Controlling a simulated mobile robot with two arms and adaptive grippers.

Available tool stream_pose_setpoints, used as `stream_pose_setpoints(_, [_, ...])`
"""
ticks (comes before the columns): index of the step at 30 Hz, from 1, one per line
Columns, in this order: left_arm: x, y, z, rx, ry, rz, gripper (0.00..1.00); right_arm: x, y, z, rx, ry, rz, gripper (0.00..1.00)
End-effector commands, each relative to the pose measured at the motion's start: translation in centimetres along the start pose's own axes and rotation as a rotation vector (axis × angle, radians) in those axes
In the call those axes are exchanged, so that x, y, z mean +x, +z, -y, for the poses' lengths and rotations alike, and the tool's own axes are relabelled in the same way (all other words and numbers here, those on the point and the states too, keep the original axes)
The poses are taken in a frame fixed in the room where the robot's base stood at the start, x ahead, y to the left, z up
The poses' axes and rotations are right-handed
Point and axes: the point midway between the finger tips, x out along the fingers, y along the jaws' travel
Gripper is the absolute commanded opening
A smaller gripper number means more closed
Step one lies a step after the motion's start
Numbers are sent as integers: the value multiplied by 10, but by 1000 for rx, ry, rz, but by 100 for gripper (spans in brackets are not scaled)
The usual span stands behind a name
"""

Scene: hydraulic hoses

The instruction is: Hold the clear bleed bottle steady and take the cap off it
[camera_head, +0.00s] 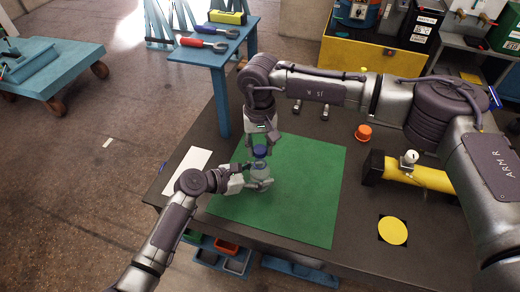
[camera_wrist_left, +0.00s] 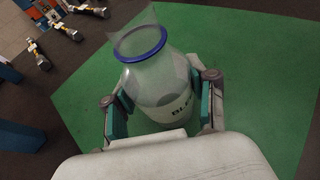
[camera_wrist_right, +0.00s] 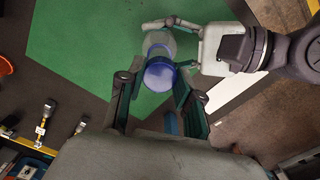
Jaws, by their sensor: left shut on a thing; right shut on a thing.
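The clear bleed bottle (camera_head: 259,170) stands upright on the green mat (camera_head: 310,180). My left gripper (camera_head: 257,179) is shut around its body; in the left wrist view the bottle (camera_wrist_left: 168,98) sits between both finger pads, with part of its lettering visible and a blue ring at its neck. My right gripper (camera_head: 261,145) comes from above and is shut on the cap. In the right wrist view the cap (camera_wrist_right: 160,74) lies between the fingers, in line with the bottle (camera_wrist_right: 158,42).
A white sheet (camera_head: 187,171) lies left of the mat. An orange cap-like part (camera_head: 363,132), a yellow cylinder (camera_head: 415,174) and a yellow disc (camera_head: 393,230) lie to the right. A blue side table (camera_head: 215,55) stands behind. The mat's right half is clear.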

Motion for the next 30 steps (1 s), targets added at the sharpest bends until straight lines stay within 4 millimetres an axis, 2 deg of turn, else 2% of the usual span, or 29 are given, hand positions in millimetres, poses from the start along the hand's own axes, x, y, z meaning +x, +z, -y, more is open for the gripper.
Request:
stream_pose_setpoints(4, [0, 0, 0, 0, 0, -1, 0, -19, -1, 0, 1, 0, -3, 0])
stream_pose_setpoints(11, [0, 0, 0, 0, 0, -1, 0, -22, 0, 0, 1, 0, 0, 0])
stream_pose_setpoints(12, [0, 0, 0, 0, 0, -1, 62, -22, 0, 0, 1, 0, 0, 0])
stream_pose_setpoints(16, [0, 0, 0, 0, 0, -1, 83, -22, 0, 0, 1, 0, 0, 0])
stream_pose_setpoints(17, [0, 0, 0, 0, 0, -1, 86, -22, 0, 0, 1, 0, 0, 0])
stream_pose_setpoints(26, [0, 0, 0, 0, 0, 0, 86, -22, 0, 0, 1, 0, 0, 0])
stream_pose_setpoints(30, [-11, 0, -1, 0, 2, 0, 86, -22, 0, 0, 1, 0, -1, 0])
